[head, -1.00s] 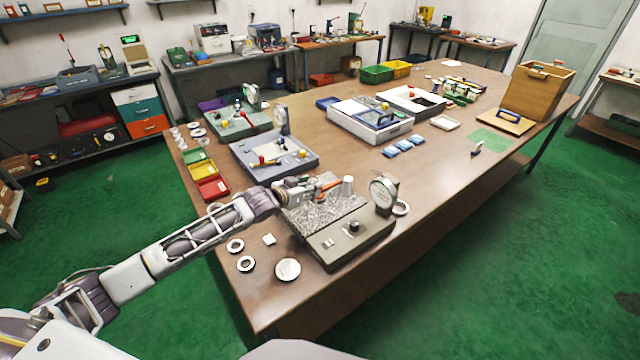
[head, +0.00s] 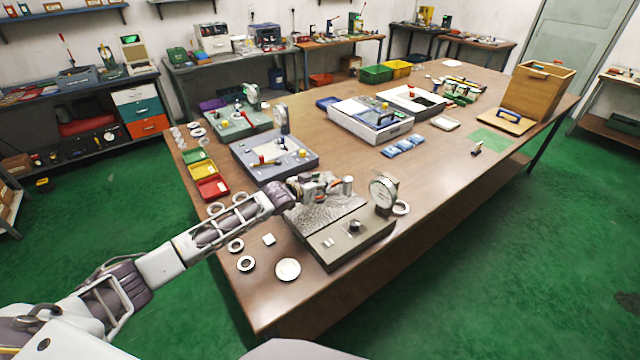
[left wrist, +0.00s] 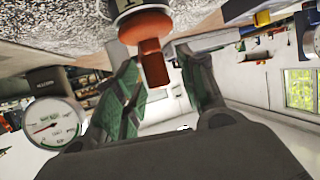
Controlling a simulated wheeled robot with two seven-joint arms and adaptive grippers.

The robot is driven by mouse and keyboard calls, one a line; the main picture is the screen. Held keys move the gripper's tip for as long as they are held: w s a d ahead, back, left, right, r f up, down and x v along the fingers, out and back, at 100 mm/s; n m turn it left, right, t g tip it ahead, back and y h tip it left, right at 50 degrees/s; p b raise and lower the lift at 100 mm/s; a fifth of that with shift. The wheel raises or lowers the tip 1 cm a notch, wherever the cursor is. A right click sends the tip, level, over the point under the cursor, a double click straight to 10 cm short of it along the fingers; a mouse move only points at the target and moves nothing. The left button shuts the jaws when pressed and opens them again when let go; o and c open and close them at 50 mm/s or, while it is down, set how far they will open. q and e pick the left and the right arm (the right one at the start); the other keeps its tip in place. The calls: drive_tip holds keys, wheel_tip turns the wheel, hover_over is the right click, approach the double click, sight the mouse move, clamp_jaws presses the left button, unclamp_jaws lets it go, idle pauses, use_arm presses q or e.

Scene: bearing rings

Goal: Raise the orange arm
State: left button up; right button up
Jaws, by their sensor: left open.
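The orange arm (left wrist: 152,65) shows in the left wrist view as a short orange lever hanging into the picture from a round orange and white part at the top. My left gripper (left wrist: 160,78) is open, with one green-padded finger on each side of the lever; I cannot tell whether either touches it. In the head view my left gripper (head: 318,187) is over the back of a grey gauge stand (head: 352,240) with a speckled plate, and it mostly hides the orange arm. The dial gauge (head: 383,193) stands at the plate's right. My right gripper is not in view.
Several bearing rings (head: 246,263) and a white disc (head: 287,269) lie left of the stand. Red, yellow and green bins (head: 212,188) and a blue-grey fixture (head: 275,158) are behind.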

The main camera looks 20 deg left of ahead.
use_arm(q)
clamp_jaws()
drive_tip(key=shift+a+r, duration=0.1)
idle(0.5)
